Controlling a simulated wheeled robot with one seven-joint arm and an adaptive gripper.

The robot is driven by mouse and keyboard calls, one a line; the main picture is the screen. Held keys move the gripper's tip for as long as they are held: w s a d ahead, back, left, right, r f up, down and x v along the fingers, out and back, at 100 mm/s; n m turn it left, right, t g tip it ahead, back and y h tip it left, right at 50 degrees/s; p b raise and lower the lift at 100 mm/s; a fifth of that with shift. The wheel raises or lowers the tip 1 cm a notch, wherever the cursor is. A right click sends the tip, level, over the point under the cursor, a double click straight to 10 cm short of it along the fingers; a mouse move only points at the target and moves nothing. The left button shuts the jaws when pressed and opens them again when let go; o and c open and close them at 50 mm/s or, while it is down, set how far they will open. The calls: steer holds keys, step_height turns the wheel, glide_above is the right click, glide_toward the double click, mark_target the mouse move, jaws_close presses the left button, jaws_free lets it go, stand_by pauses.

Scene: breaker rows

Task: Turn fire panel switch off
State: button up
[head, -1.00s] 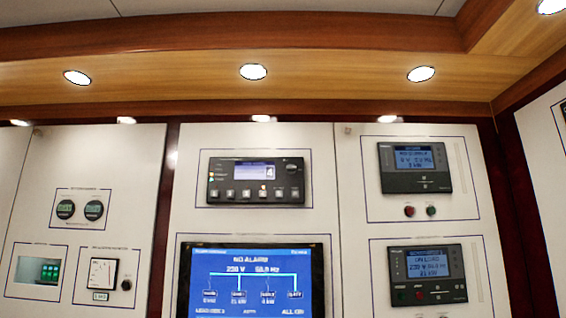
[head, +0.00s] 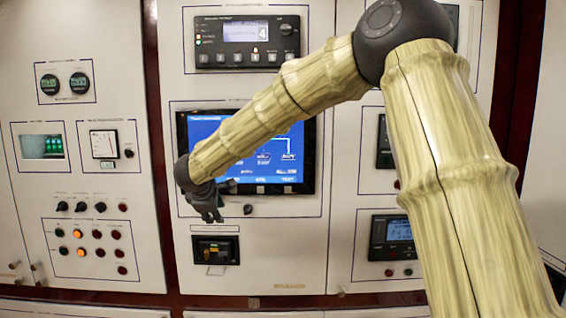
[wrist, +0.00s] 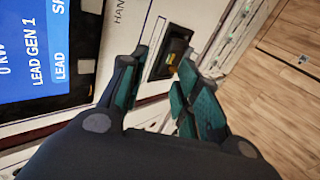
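My gripper (head: 208,205) is in front of the middle panel, at the lower left corner of the blue screen. In the wrist view its teal-padded fingers (wrist: 162,88) are apart with nothing between them. A black switch unit (head: 215,250) with a small yellowish mark sits in a white panel below the gripper. It also shows in the wrist view (wrist: 176,50), just beyond the fingertips and apart from them. No label naming a fire panel switch is legible, so I cannot tell which switch it is. My forearm hides part of the screen and the right panel.
The blue screen (head: 203,135) is above the gripper. A small black knob (head: 248,209) is to its right. The left panel holds several knobs and lamps (head: 80,235). A black meter (head: 392,236) is on the right panel. Wooden floor (wrist: 270,100) shows clear in the wrist view.

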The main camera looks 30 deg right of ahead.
steer(key=d+r+m+t+h+p, duration=0.1)
steer(key=d+r+h, duration=0.15)
steer(key=r, duration=1.05)
steer(key=d+r+t+h+p, duration=0.15)
steer(key=d+r, duration=0.25)
steer(key=r, duration=0.9)
steer(key=m+h, duration=0.4)
steer(key=h, duration=0.2)
glide_toward(284, 27)
steer(key=p+x, duration=0.4)
steer(key=shift+d, duration=0.2)
steer(key=shift+w+d+f+p, duration=0.1)
steer(key=shift+w+d+p, duration=0.3)
steer(key=shift+w, duration=0.05)
steer(key=shift+w+d+r+p, duration=0.15)
steer(key=shift+w+d+p, duration=0.15)
steer(key=shift+d, duration=0.1)
steer(key=shift+w+d+r+p, duration=0.1)
steer(key=shift+w+d+p, duration=0.05)
steer(key=shift+d+p, duration=0.2)
steer(key=shift+f+p+x, duration=0.25)
steer(key=shift+p+x, duration=0.1)
steer(key=shift+x, duration=0.75)
steer(key=shift+s+a+r, duration=0.1)
steer(key=shift+a, duration=0.1)
